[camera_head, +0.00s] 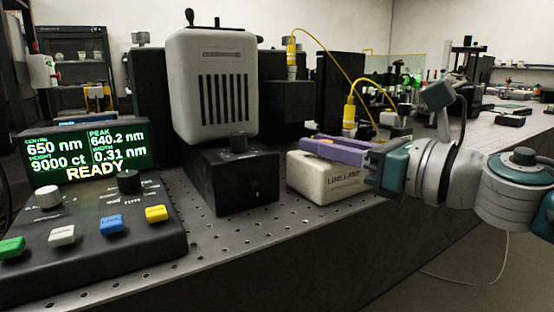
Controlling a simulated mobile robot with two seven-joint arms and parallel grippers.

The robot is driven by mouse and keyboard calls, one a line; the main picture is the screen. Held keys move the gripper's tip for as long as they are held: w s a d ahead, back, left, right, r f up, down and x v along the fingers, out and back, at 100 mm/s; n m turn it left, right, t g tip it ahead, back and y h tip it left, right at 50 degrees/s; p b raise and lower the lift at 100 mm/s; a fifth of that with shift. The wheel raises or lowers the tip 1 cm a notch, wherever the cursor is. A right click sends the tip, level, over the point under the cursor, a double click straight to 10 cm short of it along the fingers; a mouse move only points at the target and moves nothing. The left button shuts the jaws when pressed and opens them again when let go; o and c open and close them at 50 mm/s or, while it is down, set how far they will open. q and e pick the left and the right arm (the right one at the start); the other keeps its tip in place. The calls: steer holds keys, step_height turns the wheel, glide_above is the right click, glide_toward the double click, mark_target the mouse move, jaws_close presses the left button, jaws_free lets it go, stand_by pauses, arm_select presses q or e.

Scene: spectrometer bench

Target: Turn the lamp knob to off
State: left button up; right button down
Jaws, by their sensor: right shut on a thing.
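The lamp is a low white box (318,180) with dark lettering on its front, standing on the perforated bench right of the middle. My right gripper (310,145) comes in from the right, with its purple fingers lying level just over the top of the box. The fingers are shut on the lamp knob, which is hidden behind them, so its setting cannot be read. My left gripper is not in view.
A control box with a lit display (88,152) reading READY, knobs and coloured buttons stands at the left. A tall white vented housing (213,90) on a black block (232,180) stands left of the lamp. Yellow cables (325,50) run behind it. The bench's front strip is clear.

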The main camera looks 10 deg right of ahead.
steer(key=shift+y, duration=0.3)
steer(key=c, duration=0.7)
jaws_free()
steer(key=b+v, duration=0.1)
steer(key=v, duration=0.9)
steer(key=shift+r, duration=0.2)
